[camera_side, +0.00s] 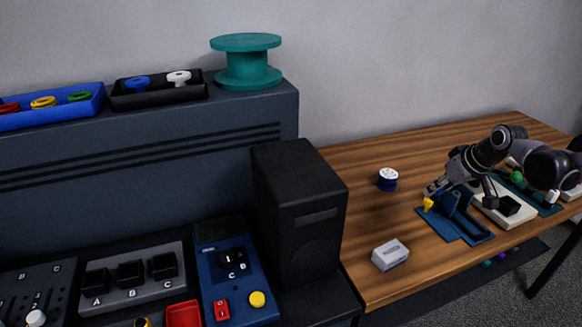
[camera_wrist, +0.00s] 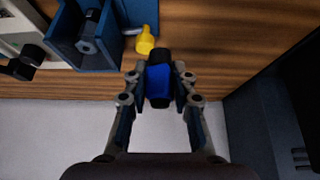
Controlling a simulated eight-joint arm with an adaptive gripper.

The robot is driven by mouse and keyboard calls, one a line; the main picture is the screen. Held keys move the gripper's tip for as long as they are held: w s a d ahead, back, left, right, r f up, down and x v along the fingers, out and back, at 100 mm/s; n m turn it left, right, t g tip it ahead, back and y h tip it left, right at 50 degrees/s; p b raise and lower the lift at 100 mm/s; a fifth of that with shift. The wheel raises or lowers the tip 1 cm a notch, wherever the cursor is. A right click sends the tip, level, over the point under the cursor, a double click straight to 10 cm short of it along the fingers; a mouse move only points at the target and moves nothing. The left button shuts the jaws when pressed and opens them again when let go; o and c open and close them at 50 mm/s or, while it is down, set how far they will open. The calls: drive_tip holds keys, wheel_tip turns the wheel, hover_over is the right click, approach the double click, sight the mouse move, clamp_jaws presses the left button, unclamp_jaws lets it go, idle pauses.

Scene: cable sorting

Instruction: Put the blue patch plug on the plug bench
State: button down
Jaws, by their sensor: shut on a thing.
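The blue patch plug (camera_wrist: 159,82), a blue body with dark ends, is held between the fingers of my gripper (camera_wrist: 160,88) in the wrist view. In the side view my gripper (camera_side: 438,188) is over the wooden table, just behind a blue bench-like fixture (camera_side: 472,236); the plug is barely discernible there. The fixture also shows at the upper left of the wrist view (camera_wrist: 60,40), with raised walls and a dark grey part between them. A yellow plug-like piece (camera_side: 428,204) is at the fixture's edge, and it also shows close to the held plug (camera_wrist: 145,42).
On the table (camera_side: 400,275) are a blue-and-white round item (camera_side: 388,179) and a small grey box (camera_side: 390,255). A white device (camera_side: 515,213) stands right of the fixture. A black speaker-like box (camera_side: 298,210) borders the table's left. Wood between them is clear.

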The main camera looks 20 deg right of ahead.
drive_tip(key=s+f, duration=0.3)
drive_tip(key=s, duration=0.1)
drive_tip(key=shift+s+a+f, duration=0.1)
drive_tip(key=shift+a+f, duration=0.1)
drive_tip(key=shift+a, duration=0.05)
drive_tip(key=w+a+r+m+h, duration=0.1)
drive_tip(key=w+a+r+m, duration=0.15)
drive_tip(key=w, duration=0.95)
drive_tip(key=w+a+r+m+h, duration=0.15)
drive_tip(key=w+r, duration=0.25)
drive_tip(key=w, duration=0.9)
drive_tip(key=shift+y, duration=0.25)
drive_tip(key=w+a+f, duration=0.1)
drive_tip(key=a+f, duration=0.1)
drive_tip(key=a, duration=0.1)
drive_tip(key=w+a+f, duration=0.2)
drive_tip(key=a, duration=0.1)
drive_tip(key=w+a+f, duration=0.1)
drive_tip(key=a+f, duration=0.2)
drive_tip(key=a, duration=0.1)
drive_tip(key=shift+w, duration=0.35)
drive_tip(key=shift+f, duration=2.1)
drive_tip(key=shift+f, duration=0.1)
drive_tip(key=c, duration=1.1)
unclamp_jaws()
